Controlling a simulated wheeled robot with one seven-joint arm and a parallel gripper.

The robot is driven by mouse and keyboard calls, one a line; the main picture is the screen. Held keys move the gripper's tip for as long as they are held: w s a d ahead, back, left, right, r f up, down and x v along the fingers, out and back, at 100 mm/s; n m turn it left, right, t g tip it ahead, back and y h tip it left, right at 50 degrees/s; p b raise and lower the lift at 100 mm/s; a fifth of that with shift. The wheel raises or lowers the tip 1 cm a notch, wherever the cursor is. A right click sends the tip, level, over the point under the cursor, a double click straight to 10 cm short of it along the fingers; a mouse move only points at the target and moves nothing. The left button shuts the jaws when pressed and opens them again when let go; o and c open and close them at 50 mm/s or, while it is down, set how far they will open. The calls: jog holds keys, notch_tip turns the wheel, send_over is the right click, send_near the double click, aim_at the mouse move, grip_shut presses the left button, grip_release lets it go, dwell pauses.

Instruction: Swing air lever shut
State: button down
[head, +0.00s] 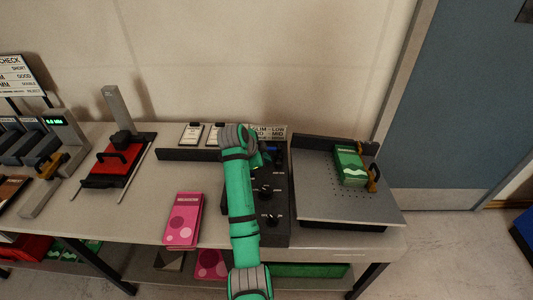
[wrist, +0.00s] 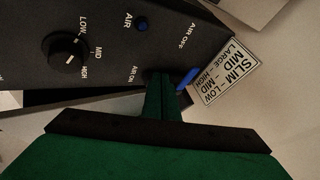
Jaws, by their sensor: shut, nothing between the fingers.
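The dark control panel (head: 274,210) stands on the bench and carries the air controls. The blue air lever handle (wrist: 188,77) shows just right of my fingertips in the wrist view. A blue bit of it also shows in the head view (head: 274,150). My gripper (wrist: 163,82) is shut and empty, its green fingers at the panel face between the "AIR ON" print and the blue handle. Fingers and handle look very close; I cannot tell whether they touch. The lever's base is hidden behind the fingers. A round blue button or lamp (wrist: 143,24) sits by the "AIR" print.
A black knob (wrist: 64,50) marked LOW, MID, HIGH is on the panel. A SLIM/MID/LARGE card (wrist: 226,71) stands behind. Right is a perforated plate (head: 323,190) with a green box (head: 350,166). A pink box (head: 184,220) and red-based press (head: 112,166) lie left.

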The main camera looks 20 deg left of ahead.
jog(key=a+v, duration=0.1)
jog(key=v, duration=0.9)
jog(key=shift+a, duration=0.15)
jog(key=shift+w, duration=0.1)
